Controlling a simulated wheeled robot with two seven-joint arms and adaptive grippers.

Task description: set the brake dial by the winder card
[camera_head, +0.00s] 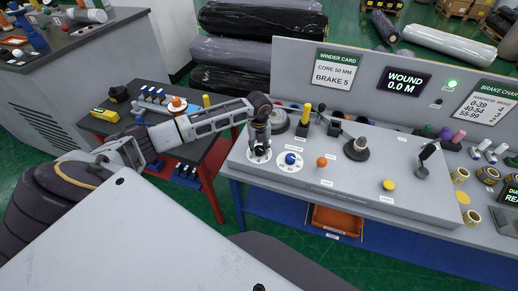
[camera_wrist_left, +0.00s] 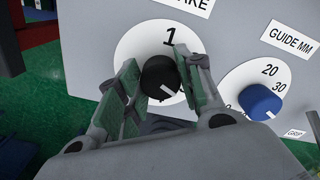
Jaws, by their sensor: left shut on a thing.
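The winder card (camera_head: 337,70) on the back panel reads "CORE 50 MM, BRAKE 5". The brake dial's black knob (camera_wrist_left: 160,77) sits on a white disc on the grey console. A "1" shows at the top of the disc; other marks are hidden by my fingers. The knob's white line points to the lower right in the left wrist view. My left gripper (camera_head: 260,147) is shut on the knob, a finger on each side; it also shows in the left wrist view (camera_wrist_left: 158,85). My right gripper is not in view.
A blue guide dial (camera_head: 291,158) sits close to the right of the brake dial. An orange knob (camera_head: 322,162), a yellow button (camera_head: 389,185) and several levers stand on the console (camera_head: 340,185). A display (camera_head: 403,81) reads "WOUND 0.0 M". A dark side table (camera_head: 205,150) stands left.

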